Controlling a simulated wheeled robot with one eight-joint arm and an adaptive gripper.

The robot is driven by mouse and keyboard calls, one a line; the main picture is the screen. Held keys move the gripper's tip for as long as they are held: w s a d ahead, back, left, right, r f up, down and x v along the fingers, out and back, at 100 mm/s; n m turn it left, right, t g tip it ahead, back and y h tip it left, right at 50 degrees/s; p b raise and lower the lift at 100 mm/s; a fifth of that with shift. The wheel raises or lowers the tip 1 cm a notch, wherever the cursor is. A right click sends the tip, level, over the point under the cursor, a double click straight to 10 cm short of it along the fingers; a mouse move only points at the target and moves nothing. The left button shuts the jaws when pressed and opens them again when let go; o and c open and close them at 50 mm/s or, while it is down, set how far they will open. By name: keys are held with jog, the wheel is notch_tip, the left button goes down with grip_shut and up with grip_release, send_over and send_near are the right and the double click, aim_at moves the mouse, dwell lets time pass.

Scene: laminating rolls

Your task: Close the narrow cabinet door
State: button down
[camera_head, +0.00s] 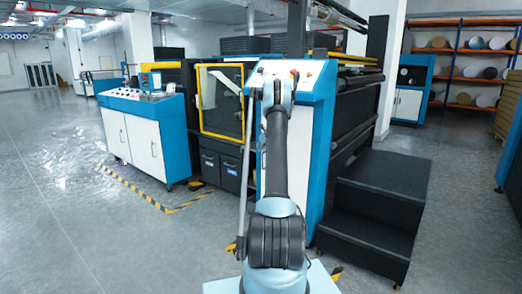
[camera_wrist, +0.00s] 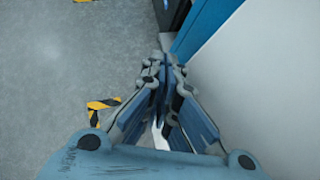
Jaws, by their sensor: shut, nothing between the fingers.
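The narrow cabinet (camera_head: 311,160) has a blue frame and a pale front, and stands in the middle of the head view, partly hidden behind my arm. A thin, tall grey strip (camera_head: 244,175) stands left of my arm; it looks like the cabinet door seen edge-on, standing open, but I cannot be sure. In the wrist view, my gripper (camera_wrist: 165,62) is shut and empty, pointing along the cabinet. A pale panel (camera_wrist: 262,75) with a blue frame (camera_wrist: 207,25) lies just right of the fingers. I cannot tell whether they touch it. My gripper is hidden in the head view.
A yellow-framed window (camera_head: 221,102) and dark drawers (camera_head: 220,165) are left of the cabinet. A blue-and-white console (camera_head: 143,135) stands further left. Black steps (camera_head: 375,205) stand at right. Yellow-black floor tape (camera_head: 150,195) marks the open floor at left.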

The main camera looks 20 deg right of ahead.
jog(key=s+a+r+n+g, duration=0.1)
jog(key=s+a+r+n, duration=0.3)
jog(key=s+a+r, duration=0.55)
jog(key=s+a+r+n+g, duration=0.1)
jog(key=s+a+r+n, duration=0.4)
jog(key=s, duration=0.7)
jog(key=s+a+r+n, duration=0.2)
jog(key=s+n, duration=0.1)
jog(key=s, duration=0.4)
jog(key=s+a+r+n+g, duration=0.1)
jog(key=s+a+n, duration=0.1)
jog(key=s, duration=0.5)
jog(key=s+a+r+n, duration=0.2)
jog(key=s+a+n, duration=0.1)
jog(key=s, duration=0.5)
jog(key=s+f+n+g, duration=0.1)
jog(key=s+f+n, duration=0.4)
jog(key=s, duration=0.7)
jog(key=s+f+n+g+h, duration=0.1)
jog(key=s+f+n, duration=0.4)
jog(key=s, duration=0.8)
jog(key=s+a+f+n+g+h, duration=0.1)
jog(key=s+f+n, duration=0.4)
jog(key=s, duration=0.7)
jog(key=shift+s+f+n, duration=0.2)
jog(key=shift+s+n, duration=0.15)
jog(key=shift+n, duration=0.35)
jog(key=shift+a, duration=0.1)
jog(key=shift+w+f, duration=0.2)
jog(key=shift+w, duration=0.25)
